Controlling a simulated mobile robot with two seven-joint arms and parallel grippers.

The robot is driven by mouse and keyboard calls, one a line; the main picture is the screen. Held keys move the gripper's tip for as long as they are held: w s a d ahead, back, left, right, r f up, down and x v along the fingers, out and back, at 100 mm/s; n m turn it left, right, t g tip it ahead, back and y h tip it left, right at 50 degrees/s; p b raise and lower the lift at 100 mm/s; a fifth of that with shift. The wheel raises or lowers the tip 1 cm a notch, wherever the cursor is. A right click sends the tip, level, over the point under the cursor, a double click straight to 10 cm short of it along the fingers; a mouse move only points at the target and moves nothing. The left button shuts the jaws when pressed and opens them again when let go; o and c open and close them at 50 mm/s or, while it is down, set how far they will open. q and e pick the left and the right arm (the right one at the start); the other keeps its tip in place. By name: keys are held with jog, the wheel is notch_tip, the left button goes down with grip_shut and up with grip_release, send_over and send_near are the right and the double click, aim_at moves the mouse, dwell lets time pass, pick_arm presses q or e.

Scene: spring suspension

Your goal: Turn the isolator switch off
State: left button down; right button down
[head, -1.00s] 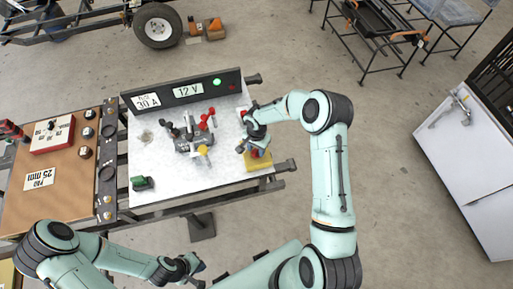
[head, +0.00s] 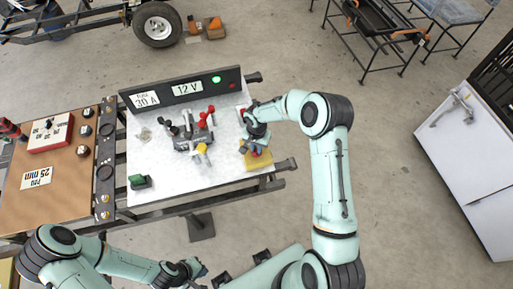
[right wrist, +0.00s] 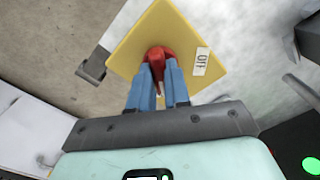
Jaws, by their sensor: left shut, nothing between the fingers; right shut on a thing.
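The isolator switch is a yellow plate (head: 262,162) at the right edge of the white bench top, with a red handle on it. In the right wrist view the yellow plate (right wrist: 135,48) carries a white "OFF" label (right wrist: 201,62) beside the red handle (right wrist: 158,54). My right gripper (right wrist: 160,78) is shut on the red handle, one blue finger on each side. In the head view my right gripper (head: 255,140) is over the plate and hides much of the handle. My left gripper (head: 197,271) is shut and empty, in front of the bench.
A grey device (head: 195,140) with red and yellow parts stands mid-bench. A dark panel (head: 185,90) with "30 A" and "12 V" labels and a lit green lamp (head: 216,79) runs along the back. A green-topped block (head: 138,181) sits at front left.

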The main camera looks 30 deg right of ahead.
jog(key=n+b, duration=0.1)
jog(key=n, duration=0.1)
jog(key=shift+n, duration=0.4)
jog(key=n, duration=0.4)
jog(key=shift+n+b, duration=0.3)
jog(key=shift+b, duration=0.1)
jog(key=n, duration=0.4)
pick_arm(q)
jog(key=shift+s+f, duration=0.5)
jog(key=shift+f, duration=0.25)
jog(key=shift+s+f, duration=0.45)
jog(key=shift+f, duration=0.25)
pick_arm(e)
jog(key=shift+n, duration=2.5)
jog(key=c, duration=1.1)
grip_release()
pick_arm(q)
jog(key=shift+w+r, duration=0.15)
jog(key=shift+r, duration=0.1)
pick_arm(e)
notch_tip(320, 180, up, 14)
jog(key=shift+f, duration=0.25)
